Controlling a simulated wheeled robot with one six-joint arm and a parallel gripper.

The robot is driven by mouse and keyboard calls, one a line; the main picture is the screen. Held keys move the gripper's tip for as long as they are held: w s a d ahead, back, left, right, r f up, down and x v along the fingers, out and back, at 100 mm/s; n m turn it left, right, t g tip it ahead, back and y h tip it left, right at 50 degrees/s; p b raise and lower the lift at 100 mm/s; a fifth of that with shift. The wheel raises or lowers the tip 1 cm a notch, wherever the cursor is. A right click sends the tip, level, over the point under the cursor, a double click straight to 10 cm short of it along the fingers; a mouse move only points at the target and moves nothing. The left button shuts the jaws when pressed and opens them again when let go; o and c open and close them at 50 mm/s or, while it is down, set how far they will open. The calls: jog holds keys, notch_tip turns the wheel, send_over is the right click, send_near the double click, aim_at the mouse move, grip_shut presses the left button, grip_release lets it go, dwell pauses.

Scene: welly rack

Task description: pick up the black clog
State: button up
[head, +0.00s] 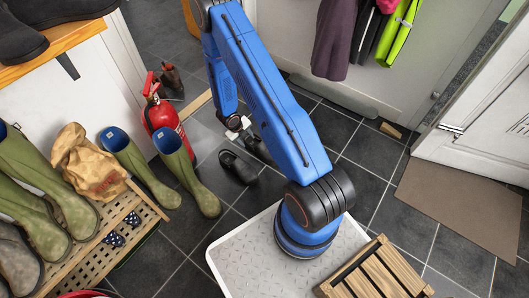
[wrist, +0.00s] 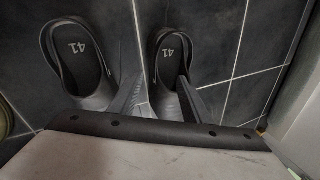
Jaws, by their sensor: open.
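Two black clogs stand side by side on the dark tiled floor, each with 41 on its insole. In the wrist view the left clog (wrist: 78,52) lies outside my fingers. The right clog (wrist: 170,50) has its front part between the fingers of my gripper (wrist: 162,82), which is open. I cannot tell whether the fingers touch it. In the head view one clog (head: 238,166) shows clearly, and the other is partly hidden behind my arm. My gripper (head: 238,129) is low beside them, its fingers mostly hidden.
A red fire extinguisher (head: 165,115) and green wellies (head: 190,180) stand left of the clogs. A wooden slatted rack (head: 150,205) holds boots and a tan bag (head: 88,165). A brown mat (head: 460,205) lies at right. Bare tiles surround the clogs.

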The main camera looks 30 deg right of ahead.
jog(key=shift+a+x, duration=0.2)
jog(key=shift+x, duration=1.9)
jog(key=shift+a+x, duration=0.15)
jog(key=shift+x, duration=1.9)
jog(key=shift+f, duration=0.15)
grip_shut()
